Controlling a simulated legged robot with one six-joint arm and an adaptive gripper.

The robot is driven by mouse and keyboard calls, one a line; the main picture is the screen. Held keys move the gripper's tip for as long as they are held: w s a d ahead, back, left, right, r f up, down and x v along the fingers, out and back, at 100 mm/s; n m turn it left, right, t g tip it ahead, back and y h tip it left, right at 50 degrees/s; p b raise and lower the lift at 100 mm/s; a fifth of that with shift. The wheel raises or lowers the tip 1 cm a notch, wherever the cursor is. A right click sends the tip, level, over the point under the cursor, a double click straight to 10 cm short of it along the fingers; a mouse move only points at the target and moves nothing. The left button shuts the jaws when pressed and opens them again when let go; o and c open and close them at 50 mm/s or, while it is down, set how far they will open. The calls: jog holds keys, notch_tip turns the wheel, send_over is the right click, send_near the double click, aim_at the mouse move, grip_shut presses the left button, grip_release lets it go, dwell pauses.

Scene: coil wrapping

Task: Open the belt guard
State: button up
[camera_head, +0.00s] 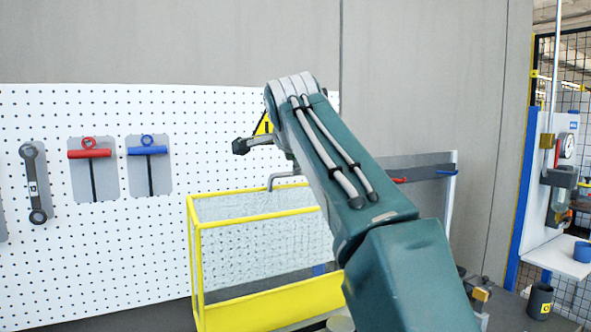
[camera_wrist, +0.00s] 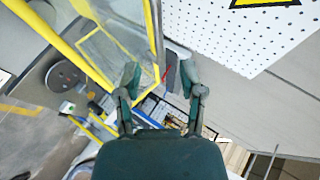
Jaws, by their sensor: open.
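The belt guard is a yellow frame with clear, mesh-like panels. In the head view, the guard (camera_head: 197,262) stands in front of the white pegboard, partly hidden by my arm. It also shows in the wrist view (camera_wrist: 152,28) at the upper left. My gripper (camera_wrist: 161,78) is open with its two dark fingers apart and nothing between them. It lies beside the yellow frame in that picture; whether it touches cannot be told. In the head view, a dark finger-like part shows above the guard, while most of my gripper is hidden. A thin grey bent rod (camera_head: 284,177) shows just above the guard's top edge.
The pegboard (camera_head: 100,235) carries a wrench (camera_head: 35,183), a red-handled tool (camera_head: 89,153) and a blue-handled tool (camera_head: 147,150). A yellow warning sign (camera_wrist: 265,2) is on it. A dark round disc (camera_wrist: 66,78) shows left of the frame. A blue-edged station (camera_head: 545,190) stands at right.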

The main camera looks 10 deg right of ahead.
jog(key=v, duration=0.3)
jog(key=shift+f, duration=0.1)
